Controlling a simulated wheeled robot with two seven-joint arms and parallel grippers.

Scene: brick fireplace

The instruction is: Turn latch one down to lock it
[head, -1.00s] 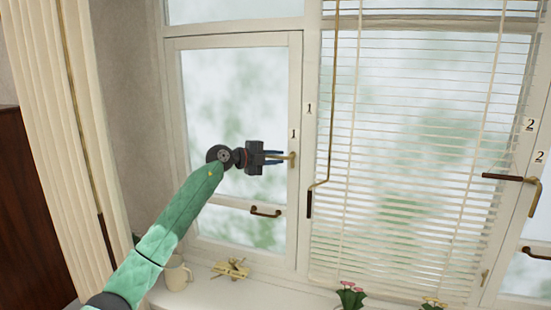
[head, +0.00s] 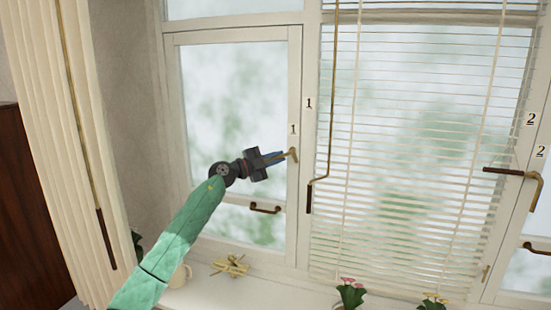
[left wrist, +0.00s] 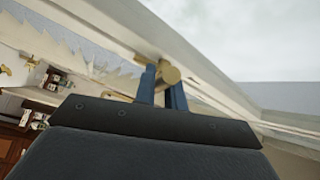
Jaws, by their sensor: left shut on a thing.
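Latch one (head: 293,153) is a brass handle on the right stile of the left window sash, under a "1" label. My left gripper (head: 279,158) comes from the left and is shut on its handle, which slopes down to the left. Most of the handle is hidden between the fingers. In the left wrist view, the two blue fingertips (left wrist: 163,80) close around the brass latch (left wrist: 169,73). My right gripper is not in view.
A dark curved pull handle (head: 265,208) is on the sash below my gripper. A blind (head: 420,150) hangs to the right. Latch two (head: 532,177) is at the far right. A mug (head: 181,276) and a brass ornament (head: 230,266) stand on the sill.

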